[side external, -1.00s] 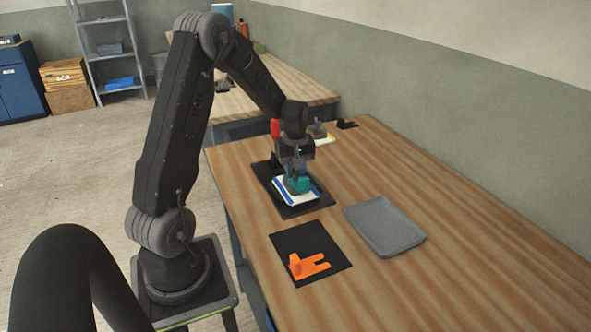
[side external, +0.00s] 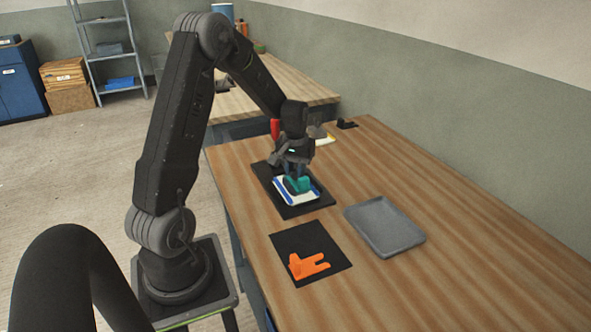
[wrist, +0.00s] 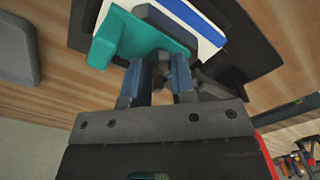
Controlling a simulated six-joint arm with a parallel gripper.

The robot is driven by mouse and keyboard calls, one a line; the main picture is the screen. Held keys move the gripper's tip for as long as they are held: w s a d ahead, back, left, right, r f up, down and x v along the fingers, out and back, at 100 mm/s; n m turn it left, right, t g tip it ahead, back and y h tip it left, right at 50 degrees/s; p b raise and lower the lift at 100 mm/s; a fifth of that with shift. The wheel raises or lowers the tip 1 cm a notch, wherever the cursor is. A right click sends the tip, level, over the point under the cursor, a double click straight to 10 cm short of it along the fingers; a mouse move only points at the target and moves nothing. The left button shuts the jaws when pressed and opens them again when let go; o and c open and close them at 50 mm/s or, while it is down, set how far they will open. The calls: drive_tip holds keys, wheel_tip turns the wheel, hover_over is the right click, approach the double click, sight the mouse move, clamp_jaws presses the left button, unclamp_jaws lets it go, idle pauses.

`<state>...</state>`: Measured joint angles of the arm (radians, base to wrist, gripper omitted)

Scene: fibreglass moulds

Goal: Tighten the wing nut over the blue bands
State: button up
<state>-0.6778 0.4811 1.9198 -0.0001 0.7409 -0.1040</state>
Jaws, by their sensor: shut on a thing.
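A white mould with blue bands (side external: 311,193) lies on a black mat (side external: 300,211) near the table's left edge. A teal clamp (side external: 299,184) sits over it; the clamp also shows in the wrist view (wrist: 110,42), across the white and blue mould (wrist: 199,22). My gripper (side external: 296,172) points down at the teal clamp. In the wrist view my gripper's blue fingers (wrist: 160,66) straddle a dark part at the clamp, and are shut on it. I take this part to be the wing nut; its wings are mostly hidden between the fingers.
An orange forked piece (side external: 309,266) lies on a second black mat (side external: 330,247) nearer the camera. An empty grey tray (side external: 385,227) is to the right. A red item (side external: 275,128) and small black item (side external: 347,124) stand farther back.

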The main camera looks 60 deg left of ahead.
drive_tip(key=shift+m, duration=1.5)
drive_tip(key=o, duration=0.9)
drive_tip(key=shift+r, duration=0.1)
wheel_tip(320, 180, up, 14)
drive_tip(key=shift+f, duration=0.15)
